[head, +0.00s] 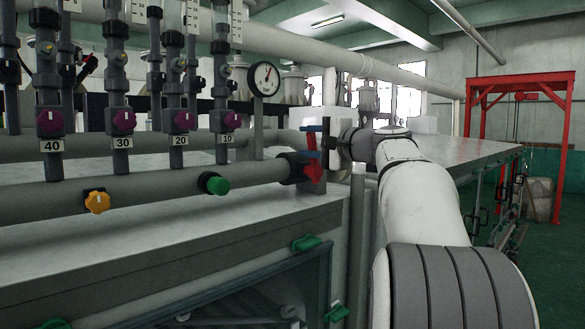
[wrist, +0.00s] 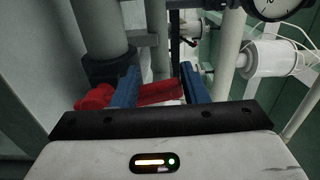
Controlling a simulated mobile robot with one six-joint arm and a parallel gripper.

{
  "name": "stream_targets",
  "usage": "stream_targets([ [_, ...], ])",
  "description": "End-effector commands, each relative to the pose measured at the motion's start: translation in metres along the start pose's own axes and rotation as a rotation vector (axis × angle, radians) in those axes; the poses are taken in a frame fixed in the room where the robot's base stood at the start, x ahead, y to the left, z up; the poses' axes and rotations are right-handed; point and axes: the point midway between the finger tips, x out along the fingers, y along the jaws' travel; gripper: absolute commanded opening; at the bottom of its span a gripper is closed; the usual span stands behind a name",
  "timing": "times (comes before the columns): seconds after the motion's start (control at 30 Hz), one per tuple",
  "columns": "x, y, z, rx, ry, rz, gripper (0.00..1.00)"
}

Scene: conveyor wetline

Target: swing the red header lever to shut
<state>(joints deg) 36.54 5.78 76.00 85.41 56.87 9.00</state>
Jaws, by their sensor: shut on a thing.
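The red header lever (head: 314,172) is at the right end of the large grey header pipe in the head view. Its red hub is on the pipe end, and a red part stands up beside the blue fingers. My gripper (head: 319,140) is at this lever, coming from the right, with its blue fingers around the lever's upper part. In the wrist view, the red lever (wrist: 158,92) runs across between the two blue fingers of my gripper (wrist: 160,88). My gripper is shut on the lever. The fingers hide part of it.
Above the header pipe (head: 150,187) stand several vertical pipes with purple knobs, labelled 40, 30, 20 and 10. A pressure gauge (head: 264,79) stands just left of my gripper. An orange knob (head: 97,201) and a green knob (head: 216,185) are on the header's front.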

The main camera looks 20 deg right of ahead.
Motion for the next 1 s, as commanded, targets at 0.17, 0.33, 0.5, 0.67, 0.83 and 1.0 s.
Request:
stream_targets([
  [0.17, 0.0, 0.01, -0.019, 0.008, 0.014, 0.018, 0.38],
  [0.33, 0.001, 0.011, -0.019, 0.01, 0.014, 0.019, 0.43],
  [0.5, 0.001, 0.012, -0.019, 0.011, 0.014, 0.02, 0.43],
  [0.67, -0.006, 0.013, -0.02, 0.011, 0.016, 0.02, 0.43],
  [0.83, -0.023, 0.013, -0.019, 0.008, 0.017, 0.018, 0.43],
  [1.0, -0.041, 0.011, -0.019, 0.008, 0.017, 0.016, 0.43],
])
